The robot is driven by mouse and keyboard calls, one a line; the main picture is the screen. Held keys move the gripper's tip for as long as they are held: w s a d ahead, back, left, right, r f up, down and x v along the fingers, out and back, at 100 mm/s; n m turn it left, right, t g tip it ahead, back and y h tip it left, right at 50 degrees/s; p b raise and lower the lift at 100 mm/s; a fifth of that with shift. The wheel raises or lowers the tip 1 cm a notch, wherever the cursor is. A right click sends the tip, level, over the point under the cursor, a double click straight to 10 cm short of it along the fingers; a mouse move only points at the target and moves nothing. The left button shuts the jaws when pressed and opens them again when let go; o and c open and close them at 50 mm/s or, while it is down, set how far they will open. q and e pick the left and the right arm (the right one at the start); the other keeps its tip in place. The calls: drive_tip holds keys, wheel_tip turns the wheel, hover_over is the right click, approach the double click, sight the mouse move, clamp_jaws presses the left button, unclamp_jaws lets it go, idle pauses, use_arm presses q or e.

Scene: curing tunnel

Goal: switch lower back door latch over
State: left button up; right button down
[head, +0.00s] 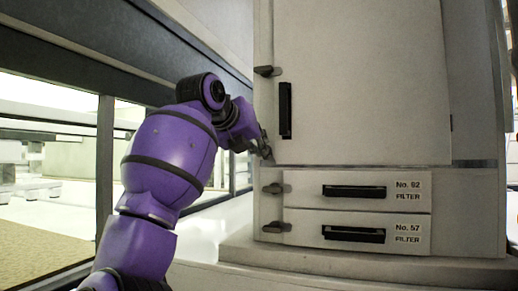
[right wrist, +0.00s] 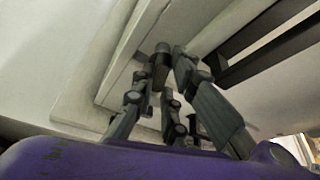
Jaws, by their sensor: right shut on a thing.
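The lower latch (head: 268,153) is a small grey lever at the lower left corner of the pale cabinet door (head: 362,80). My right gripper (head: 262,145), at the end of the purple arm, is at this latch in the head view. The upper latch (head: 265,71) is a dark grey lever pointing sideways. My left gripper is not in view.
A black vertical handle (head: 285,110) is on the door, right of the latches. Below are two filter drawers, No. 92 (head: 310,190) and No. 57 (head: 305,222), with their own small latches (head: 272,188) (head: 272,227). A dark-framed glass wall (head: 104,150) stands left.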

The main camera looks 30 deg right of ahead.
drive_tip(key=shift+s+d+r+m+t+y, duration=0.1)
drive_tip(key=shift+m+t+y, duration=0.3)
drive_tip(key=shift+m, duration=0.35)
drive_tip(key=shift+s+m+t+y, duration=0.1)
drive_tip(key=shift+m+t+y, duration=0.25)
drive_tip(key=shift+m, duration=0.4)
drive_tip(key=c, duration=1.8)
unclamp_jaws()
drive_tip(key=shift+o, duration=0.2)
drive_tip(key=v, duration=1.2)
drive_tip(key=shift+d, duration=0.1)
